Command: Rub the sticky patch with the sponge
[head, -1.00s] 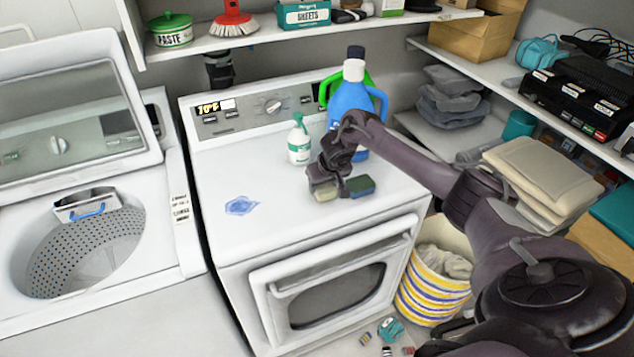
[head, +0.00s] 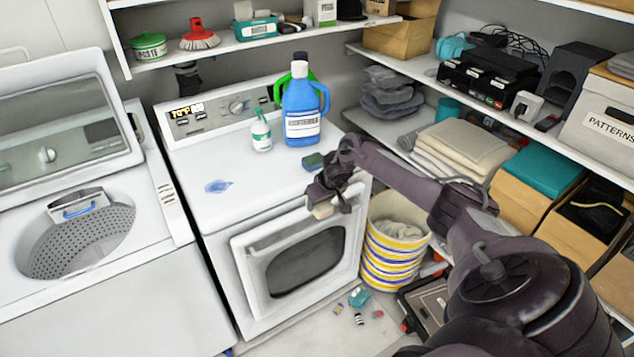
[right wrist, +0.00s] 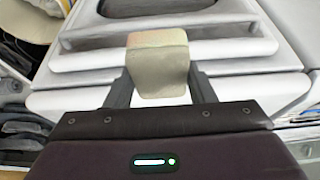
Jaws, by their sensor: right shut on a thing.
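The sticky patch (head: 218,186) is a flat blue smear on the white dryer top (head: 190,160), left of the middle. My right gripper (head: 322,206) is shut on a beige sponge-like block (head: 321,211). It holds the block near the dryer's front edge, to the right of the patch and well apart from it. In the right wrist view the block (right wrist: 157,66) sits between the two fingers, with the dryer's white front behind it. A second block, dark green (head: 314,160), lies on the dryer top behind the gripper. My left gripper is out of view.
A white spray bottle (head: 261,134) and a blue detergent jug (head: 301,112) stand at the back of the dryer top. The open washer (head: 90,230) is at left. A striped basket (head: 390,250) stands right of the dryer. The dryer top around the patch is clear.

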